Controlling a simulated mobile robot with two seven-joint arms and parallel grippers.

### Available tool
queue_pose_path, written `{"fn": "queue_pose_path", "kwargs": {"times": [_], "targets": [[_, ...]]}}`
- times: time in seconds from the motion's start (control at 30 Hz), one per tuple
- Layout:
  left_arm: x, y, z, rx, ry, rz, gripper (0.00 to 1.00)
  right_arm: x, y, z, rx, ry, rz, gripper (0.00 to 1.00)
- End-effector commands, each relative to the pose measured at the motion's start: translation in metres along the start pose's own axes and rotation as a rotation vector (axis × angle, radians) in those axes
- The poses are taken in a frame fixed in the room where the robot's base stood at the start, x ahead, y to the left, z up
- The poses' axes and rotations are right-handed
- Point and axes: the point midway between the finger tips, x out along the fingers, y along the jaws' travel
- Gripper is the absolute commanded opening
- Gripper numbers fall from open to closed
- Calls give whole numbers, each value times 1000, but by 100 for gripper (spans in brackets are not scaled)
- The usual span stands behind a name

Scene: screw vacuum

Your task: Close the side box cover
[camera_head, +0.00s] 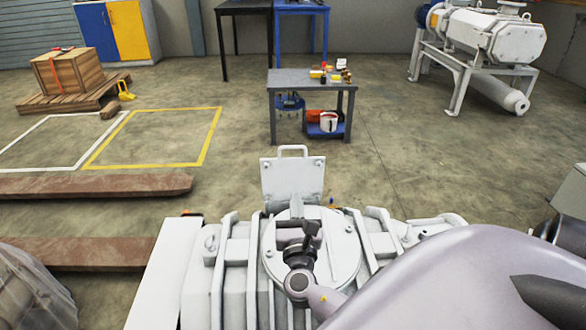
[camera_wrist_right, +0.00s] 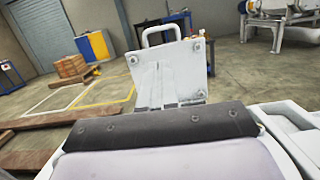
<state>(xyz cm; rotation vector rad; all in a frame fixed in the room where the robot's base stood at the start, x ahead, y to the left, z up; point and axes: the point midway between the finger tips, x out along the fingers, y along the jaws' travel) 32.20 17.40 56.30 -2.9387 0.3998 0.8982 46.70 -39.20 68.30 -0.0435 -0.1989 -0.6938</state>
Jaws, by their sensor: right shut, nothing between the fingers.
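The side box cover (camera_head: 293,178) is a pale grey plate with a loop handle on its top edge. It stands open, upright behind the round flange (camera_head: 345,245) of the white vacuum machine (camera_head: 195,285). In the right wrist view the cover (camera_wrist_right: 190,60) stands straight ahead, slightly tilted. My right gripper (camera_head: 297,207) is over the flange, just in front of the cover's lower part, shut and empty. I cannot tell whether its fingertips touch the cover. The gripper hides part of the flange and the cover's lower edge. My left gripper is not in view.
A small grey table (camera_head: 290,78) with tools stands behind the machine. Brown beams (camera_head: 90,186) lie on the floor at left. A wooden crate (camera_head: 66,72) on a pallet is at back left. Open floor lies around the cover's far side.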

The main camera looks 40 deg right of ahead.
Motion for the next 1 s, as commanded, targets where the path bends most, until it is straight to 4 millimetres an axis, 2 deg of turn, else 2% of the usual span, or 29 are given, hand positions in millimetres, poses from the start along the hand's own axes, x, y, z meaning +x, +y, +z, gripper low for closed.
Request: {"fn": "queue_pose_path", "kwargs": {"times": [0.17,0.27,0.5,0.7,0.83,1.0], "targets": [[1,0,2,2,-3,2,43,13,0,3,-32,-26,-5,0],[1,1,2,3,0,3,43,29,0,4,-32,-26,-6,0],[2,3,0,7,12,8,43,80,0,5,-28,-25,-6,0],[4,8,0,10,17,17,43,115,0,4,-28,-23,-5,0],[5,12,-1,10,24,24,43,131,0,5,-27,-21,-4,0],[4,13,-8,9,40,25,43,140,-1,5,-27,-20,-5,0]]}}
